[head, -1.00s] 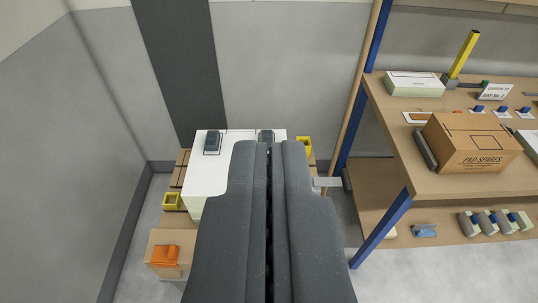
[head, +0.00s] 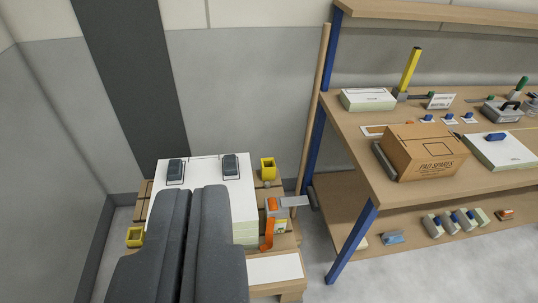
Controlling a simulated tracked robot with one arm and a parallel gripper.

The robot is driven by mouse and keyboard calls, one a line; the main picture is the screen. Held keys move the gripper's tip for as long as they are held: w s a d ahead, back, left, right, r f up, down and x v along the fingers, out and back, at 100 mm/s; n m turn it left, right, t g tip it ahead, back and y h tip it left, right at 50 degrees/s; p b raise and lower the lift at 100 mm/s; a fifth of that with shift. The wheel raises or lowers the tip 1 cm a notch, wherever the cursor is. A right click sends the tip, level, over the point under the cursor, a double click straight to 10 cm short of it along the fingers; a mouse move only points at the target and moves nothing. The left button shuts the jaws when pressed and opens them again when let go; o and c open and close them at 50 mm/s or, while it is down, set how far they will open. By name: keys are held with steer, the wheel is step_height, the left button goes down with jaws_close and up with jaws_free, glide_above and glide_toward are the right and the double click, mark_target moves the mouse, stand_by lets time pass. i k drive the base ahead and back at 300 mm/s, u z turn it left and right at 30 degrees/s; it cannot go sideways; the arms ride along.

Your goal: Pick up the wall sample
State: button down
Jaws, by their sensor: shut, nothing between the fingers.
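My gripper (head: 192,192) is shut and empty, its dark grey fingers at the lower left of the head view, in front of a white stack (head: 216,190). The stack has two dark handles on top and stands on a wooden pallet. A white panel with a blue handle (head: 501,150) lies on the shelf at the right. I cannot tell which piece is the wall sample, since none is clearly marked with that name. My fingers cover the stack's near left part.
The wooden shelf (head: 372,180) with blue posts fills the right side. It bears a cardboard box (head: 424,156) and several small blocks. Yellow cups (head: 267,169) and an orange strap (head: 267,236) are by the stack. A wooden pole (head: 313,110) leans beside the shelf.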

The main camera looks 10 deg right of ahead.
mark_target(497, 150)
steer(key=z, duration=0.45)
steer(key=k, duration=1.1)
steer(key=z, duration=1.5)
steer(key=i, duration=1.8)
steer(key=z, duration=0.25)
steer(key=i, duration=1.35)
steer(key=u, duration=1)
steer(key=i, duration=1)
steer(key=u, duration=1)
steer(key=i, duration=0.3)
steer(key=u, duration=0.05)
